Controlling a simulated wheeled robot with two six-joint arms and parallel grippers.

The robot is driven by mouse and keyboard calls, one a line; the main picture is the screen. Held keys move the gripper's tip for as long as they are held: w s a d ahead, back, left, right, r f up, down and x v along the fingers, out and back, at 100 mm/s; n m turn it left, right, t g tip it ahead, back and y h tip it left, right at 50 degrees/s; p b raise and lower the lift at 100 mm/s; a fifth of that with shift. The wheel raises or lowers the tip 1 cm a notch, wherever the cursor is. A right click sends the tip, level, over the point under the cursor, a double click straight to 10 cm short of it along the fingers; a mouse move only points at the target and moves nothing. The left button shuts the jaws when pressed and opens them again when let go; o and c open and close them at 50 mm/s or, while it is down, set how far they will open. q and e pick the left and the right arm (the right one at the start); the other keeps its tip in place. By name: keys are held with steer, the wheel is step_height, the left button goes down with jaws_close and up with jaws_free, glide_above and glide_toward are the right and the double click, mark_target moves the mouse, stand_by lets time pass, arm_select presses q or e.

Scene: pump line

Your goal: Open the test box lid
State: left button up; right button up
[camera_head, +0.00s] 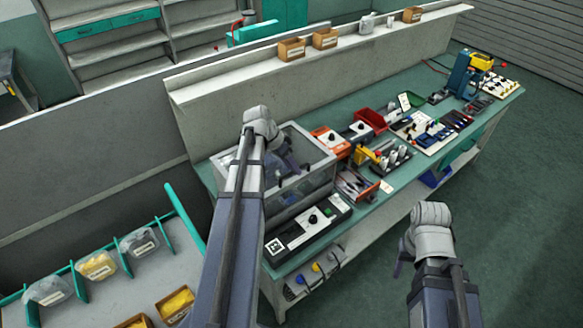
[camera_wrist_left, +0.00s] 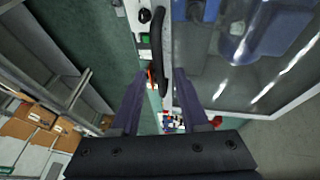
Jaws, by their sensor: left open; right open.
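The test box (camera_head: 322,187) is a clear-walled box with a pale frame on the bench, and its lid looks closed. In the left wrist view the clear lid (camera_wrist_left: 270,85) fills the right side, with a blue part beneath it. A curved black handle (camera_wrist_left: 158,45) runs along the box's edge. My left gripper (camera_wrist_left: 160,73) is open, with one finger on each side of the handle's line; contact cannot be told. In the head view my left arm covers part of the box. My right gripper (camera_head: 400,262) is open and empty, right of the bench, partly hidden by its wrist.
A control panel (camera_head: 310,228) with knobs and a green button lies in front of the box. An orange device (camera_head: 330,140), red bin (camera_head: 370,120) and several tools crowd the bench to the right. A parts rack (camera_head: 110,285) stands at lower left. Floor at right is clear.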

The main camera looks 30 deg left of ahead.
arm_select(q)
jaws_close()
stand_by(1.3)
